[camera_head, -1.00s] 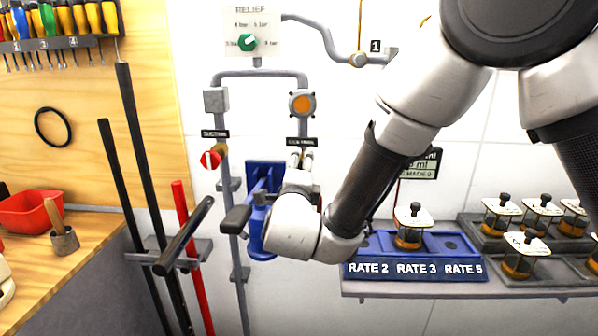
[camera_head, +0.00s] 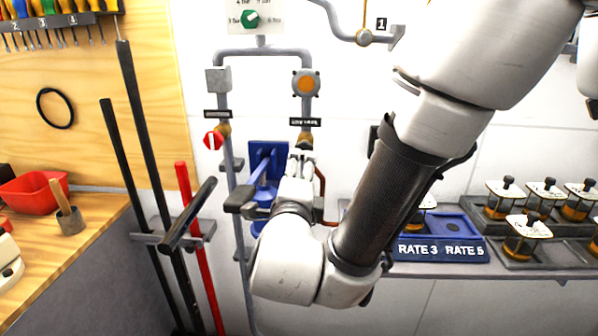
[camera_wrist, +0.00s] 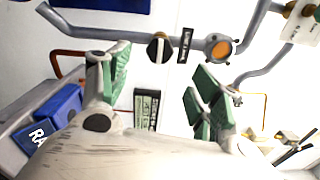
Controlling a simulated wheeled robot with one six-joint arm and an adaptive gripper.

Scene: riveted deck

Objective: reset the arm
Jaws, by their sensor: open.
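My arm reaches down from the upper right in the head view, with its wrist bent in front of the wall pipes. My gripper (camera_wrist: 160,90) shows in the wrist view with its two green-padded fingers spread wide apart and nothing between them. In the head view my gripper (camera_head: 303,160) is small and partly hidden by my wrist, just below the pipe's lower end. A black-and-white knob (camera_wrist: 159,48) and an orange-faced round fitting (camera_wrist: 218,47) on the pipe lie beyond the fingers in the wrist view.
A blue rack (camera_head: 470,247) labelled RATE 3 and RATE 5 sits on the shelf behind my arm. Several jars (camera_head: 521,238) stand to its right. A blue wall bracket (camera_head: 268,158) is beside my wrist. Black and red bars (camera_head: 197,250) lean at the left, by the wooden bench (camera_head: 95,225).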

